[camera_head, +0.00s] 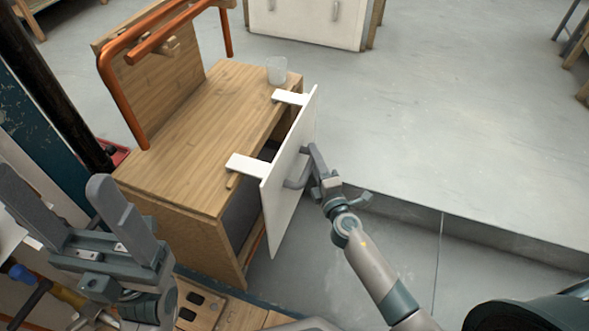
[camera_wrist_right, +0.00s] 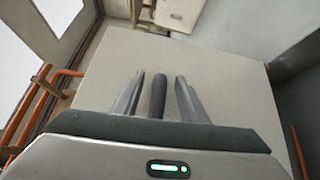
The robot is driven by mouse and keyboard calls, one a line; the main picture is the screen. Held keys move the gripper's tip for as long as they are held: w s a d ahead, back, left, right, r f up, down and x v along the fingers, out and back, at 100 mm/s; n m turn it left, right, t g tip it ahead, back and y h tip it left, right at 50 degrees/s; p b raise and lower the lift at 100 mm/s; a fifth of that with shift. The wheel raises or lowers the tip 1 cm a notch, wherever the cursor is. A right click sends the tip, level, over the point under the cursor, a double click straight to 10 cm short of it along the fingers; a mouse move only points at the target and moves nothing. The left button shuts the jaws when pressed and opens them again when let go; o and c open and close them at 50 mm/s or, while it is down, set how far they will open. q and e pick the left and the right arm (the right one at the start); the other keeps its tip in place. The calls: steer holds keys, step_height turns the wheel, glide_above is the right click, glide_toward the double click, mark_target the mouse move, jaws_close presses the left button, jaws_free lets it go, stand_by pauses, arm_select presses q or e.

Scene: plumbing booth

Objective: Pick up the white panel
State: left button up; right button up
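The white panel (camera_head: 288,185) stands upright at the front of the wooden cabinet (camera_head: 190,135), with two white tabs (camera_head: 248,164) at its top reaching over the cabinet top. A grey handle (camera_head: 297,180) is on its outer face. My right gripper (camera_head: 314,165) is at this handle. In the right wrist view the panel (camera_wrist_right: 215,95) fills the middle, and the dark handle (camera_wrist_right: 159,98) lies between the two fingers of my right gripper (camera_wrist_right: 159,90), with gaps on both sides. My left gripper (camera_head: 85,215) is open and empty at the lower left, away from the panel.
A clear cup (camera_head: 277,70) stands on the cabinet top near the far tab. Orange pipes (camera_head: 118,85) rise at the cabinet's back left. Another white-fronted cabinet (camera_head: 310,22) stands at the top. The grey floor to the right is clear, with a raised edge crossing it.

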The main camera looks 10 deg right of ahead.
steer(key=shift+w, duration=1)
jaws_close()
stand_by(0.9)
